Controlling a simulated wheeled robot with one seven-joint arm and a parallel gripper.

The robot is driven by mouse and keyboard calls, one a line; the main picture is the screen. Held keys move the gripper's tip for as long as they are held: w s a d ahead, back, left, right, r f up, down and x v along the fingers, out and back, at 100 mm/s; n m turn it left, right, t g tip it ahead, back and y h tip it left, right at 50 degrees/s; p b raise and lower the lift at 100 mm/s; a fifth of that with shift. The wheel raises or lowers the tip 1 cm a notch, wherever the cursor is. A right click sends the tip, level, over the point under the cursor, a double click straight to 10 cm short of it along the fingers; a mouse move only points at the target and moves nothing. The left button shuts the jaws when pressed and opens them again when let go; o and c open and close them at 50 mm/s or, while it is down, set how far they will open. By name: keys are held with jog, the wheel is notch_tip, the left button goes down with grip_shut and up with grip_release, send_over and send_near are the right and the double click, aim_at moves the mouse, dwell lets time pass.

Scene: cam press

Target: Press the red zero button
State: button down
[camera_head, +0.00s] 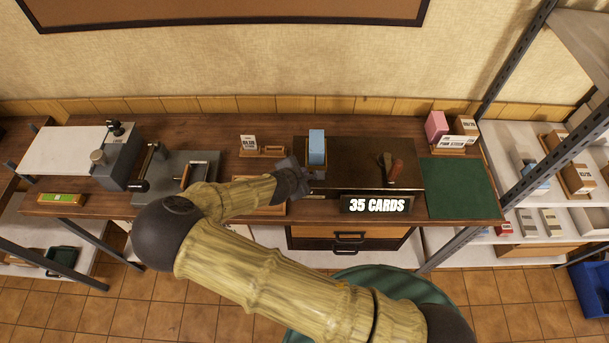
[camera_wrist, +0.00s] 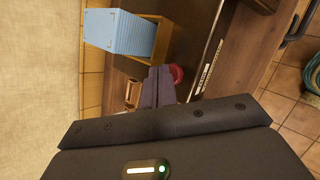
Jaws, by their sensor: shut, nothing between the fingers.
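The red button (camera_wrist: 177,72) shows in the wrist view as a round red shape just beside my fingertips, partly hidden behind them. I cannot tell whether they touch it. In the head view the button is not visible; my gripper covers that area. My gripper (camera_head: 308,176) is shut and empty, low over the counter at the front left of the block of blue cards. Its dark fingers (camera_wrist: 160,72) lie together in the wrist view.
The blue card stack (camera_head: 317,143) stands in a wooden holder close behind my gripper, also in the wrist view (camera_wrist: 120,31). A "35 CARDS" sign (camera_head: 377,204) is at the counter's front. A press (camera_head: 118,160) stands left; a green mat (camera_head: 458,190) lies right.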

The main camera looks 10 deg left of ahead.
jog(key=shift+f+b, duration=0.4)
jog(key=shift+f, duration=0.2)
dwell(0.6)
jog(key=shift+r+p, duration=0.85)
jog(key=shift+r, duration=0.3)
jog(key=shift+r+p, duration=1.9)
jog(key=shift+r, duration=0.65)
jog(key=shift+f, duration=0.1)
